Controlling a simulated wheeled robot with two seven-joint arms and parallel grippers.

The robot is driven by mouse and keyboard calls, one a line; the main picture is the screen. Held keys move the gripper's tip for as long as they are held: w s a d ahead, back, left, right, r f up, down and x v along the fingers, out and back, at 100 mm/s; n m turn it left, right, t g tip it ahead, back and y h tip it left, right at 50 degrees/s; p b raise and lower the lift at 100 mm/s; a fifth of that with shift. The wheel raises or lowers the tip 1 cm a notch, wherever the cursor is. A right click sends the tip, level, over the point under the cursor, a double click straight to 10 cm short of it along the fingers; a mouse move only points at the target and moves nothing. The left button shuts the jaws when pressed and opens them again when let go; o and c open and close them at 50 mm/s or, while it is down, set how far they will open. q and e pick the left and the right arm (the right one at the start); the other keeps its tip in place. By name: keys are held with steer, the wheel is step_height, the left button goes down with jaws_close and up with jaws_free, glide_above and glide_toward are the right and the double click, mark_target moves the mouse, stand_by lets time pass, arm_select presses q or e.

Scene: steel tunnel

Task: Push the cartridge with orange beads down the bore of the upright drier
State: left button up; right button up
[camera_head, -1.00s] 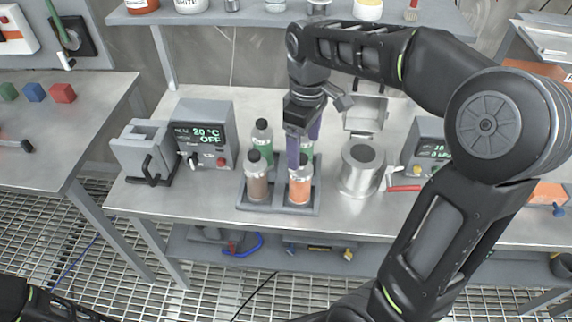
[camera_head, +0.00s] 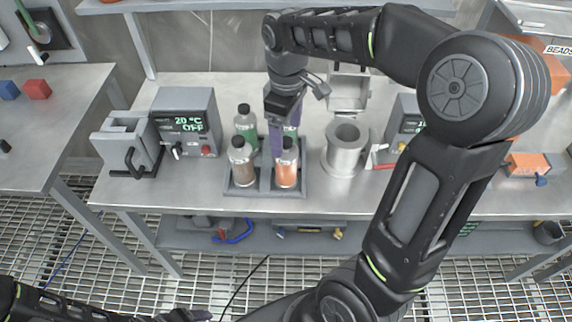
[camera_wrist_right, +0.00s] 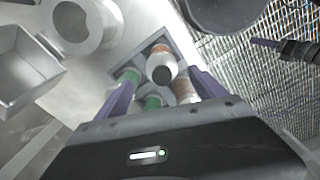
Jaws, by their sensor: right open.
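The cartridge with orange beads (camera_head: 286,175) stands upright in the front right place of a grey rack (camera_head: 299,190).
A brown-bead cartridge (camera_head: 242,172) and green ones (camera_head: 246,122) stand close by in the rack. A 20 °C OFF control box (camera_head: 188,120) is at left. An open metal box (camera_head: 348,92) is behind the drier. Bare bench lies left of the rack.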

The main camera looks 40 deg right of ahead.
mark_target(286, 140)
steer(key=shift+s+a+f+p, duration=0.1)
steer(key=shift+f+p, duration=0.45)
steer(key=shift+f, duration=2.05)
jaws_close()
